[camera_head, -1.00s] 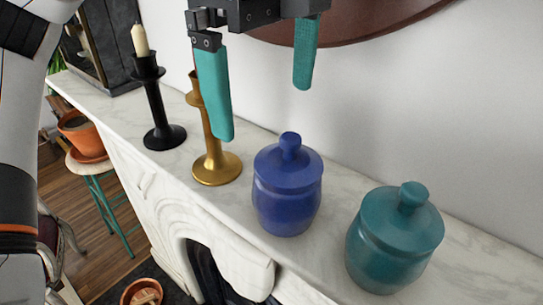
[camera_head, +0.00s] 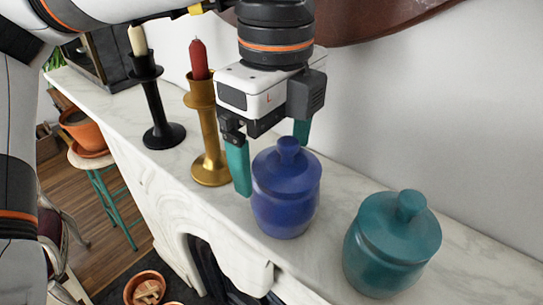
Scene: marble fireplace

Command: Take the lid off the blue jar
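The blue jar (camera_head: 284,210) stands upright on the marble mantel with its lid (camera_head: 287,169) on and the knob (camera_head: 289,147) on top. My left gripper (camera_head: 270,158) points down at the jar, with its teal fingers spread apart. One finger is in front of the jar's left side and the other is behind the knob, partly hidden by the lid. The knob lies between the fingers in the picture; I cannot tell whether either finger touches the lid. My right gripper is not in view.
A teal lidded jar (camera_head: 392,246) stands to the right on the mantel (camera_head: 455,268). A gold candlestick (camera_head: 211,145) with a red candle (camera_head: 199,60) and a black candlestick (camera_head: 159,110) with a white candle stand to the left. A dark red round object (camera_head: 375,22) is on the wall behind.

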